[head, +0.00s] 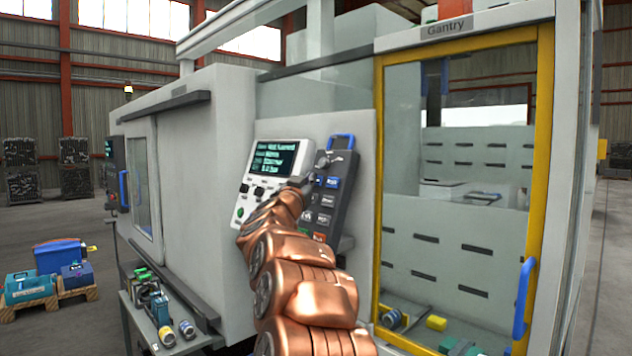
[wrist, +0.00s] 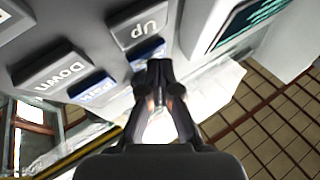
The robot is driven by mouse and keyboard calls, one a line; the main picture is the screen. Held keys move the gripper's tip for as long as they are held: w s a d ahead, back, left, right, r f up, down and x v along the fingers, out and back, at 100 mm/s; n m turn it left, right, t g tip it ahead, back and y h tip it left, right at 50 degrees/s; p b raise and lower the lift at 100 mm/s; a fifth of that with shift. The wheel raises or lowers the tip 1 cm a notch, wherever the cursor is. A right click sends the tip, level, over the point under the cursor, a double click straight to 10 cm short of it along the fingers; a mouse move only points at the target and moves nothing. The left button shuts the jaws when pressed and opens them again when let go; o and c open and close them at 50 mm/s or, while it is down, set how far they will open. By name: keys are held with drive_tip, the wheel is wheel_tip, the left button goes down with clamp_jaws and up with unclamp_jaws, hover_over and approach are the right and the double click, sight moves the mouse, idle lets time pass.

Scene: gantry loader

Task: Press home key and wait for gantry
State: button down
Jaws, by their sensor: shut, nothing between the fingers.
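A dark key panel (head: 322,215) with a blue handle on top is mounted on the machine front. My gripper (head: 306,182) is at the panel's upper left side. In the wrist view my shut, empty gripper (wrist: 160,70) has its tips over or against a blue key (wrist: 146,50); I cannot tell if they touch. The tips hide its label, so I cannot tell whether it is the home key. A grey Up key (wrist: 140,25), a grey Down key (wrist: 64,72) and another blue key (wrist: 92,90) are nearby. The gantry cell has a yellow-framed door (head: 545,120) under a Gantry sign (head: 449,27).
A lit screen (head: 276,160) with small text is left of the panel. A side bench (head: 135,320) holds several small parts. The door has a blue handle (head: 523,298). Coloured blocks lie low behind the glass. A pallet with boxes (head: 50,290) stands far left on open floor.

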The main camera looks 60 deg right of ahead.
drive_tip(key=shift+d, duration=0.1)
idle(0.6)
drive_tip(key=shift+w+a+r+p, duration=0.2)
drive_tip(key=shift+a+p, duration=0.4)
drive_tip(key=shift+a, duration=0.1)
drive_tip(key=shift+a+r, duration=0.1)
drive_tip(key=a+p, duration=0.1)
drive_tip(key=a+r+p, duration=0.1)
drive_tip(key=a, duration=0.1)
drive_tip(key=w+a+p, duration=0.1)
drive_tip(key=shift+w+a+r, duration=0.1)
drive_tip(key=shift+a+r, duration=0.1)
drive_tip(key=shift+r, duration=0.05)
idle(0.8)
